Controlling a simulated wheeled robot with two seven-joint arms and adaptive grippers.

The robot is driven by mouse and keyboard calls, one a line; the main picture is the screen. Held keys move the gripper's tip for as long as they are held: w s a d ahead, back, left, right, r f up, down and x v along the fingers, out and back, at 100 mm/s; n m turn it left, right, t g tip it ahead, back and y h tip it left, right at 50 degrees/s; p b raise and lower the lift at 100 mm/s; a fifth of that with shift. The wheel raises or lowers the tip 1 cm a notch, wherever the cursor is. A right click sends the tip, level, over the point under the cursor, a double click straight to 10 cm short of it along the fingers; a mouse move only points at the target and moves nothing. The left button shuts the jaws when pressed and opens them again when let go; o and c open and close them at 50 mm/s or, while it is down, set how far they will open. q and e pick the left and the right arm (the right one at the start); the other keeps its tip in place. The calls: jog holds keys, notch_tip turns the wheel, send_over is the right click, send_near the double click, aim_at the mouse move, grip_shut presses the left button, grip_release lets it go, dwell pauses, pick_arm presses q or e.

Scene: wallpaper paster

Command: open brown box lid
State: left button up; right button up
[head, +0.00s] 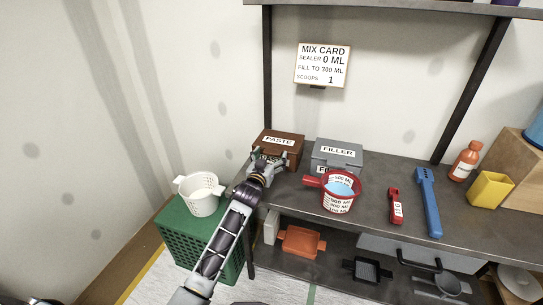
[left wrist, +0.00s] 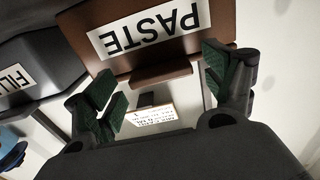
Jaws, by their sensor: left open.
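The brown box (head: 292,139) with a PASTE label stands at the back left of the grey workbench, and its lid looks closed. In the left wrist view the brown box (left wrist: 150,60) fills the upper middle, with a brown ledge-like handle (left wrist: 160,75) at its edge. My left gripper (head: 268,160) is at the front of the box and hides part of it. In the left wrist view the left gripper (left wrist: 158,92) is open, its green-padded fingers on either side of the handle. Contact cannot be told. My right gripper is not in view.
A grey FILLER box (head: 338,153) stands right of the brown box. A blue tool (head: 428,200) lies farther right.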

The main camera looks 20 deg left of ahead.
pick_arm(q)
jog(key=shift+w, duration=0.6)
jog(key=c, duration=1.5)
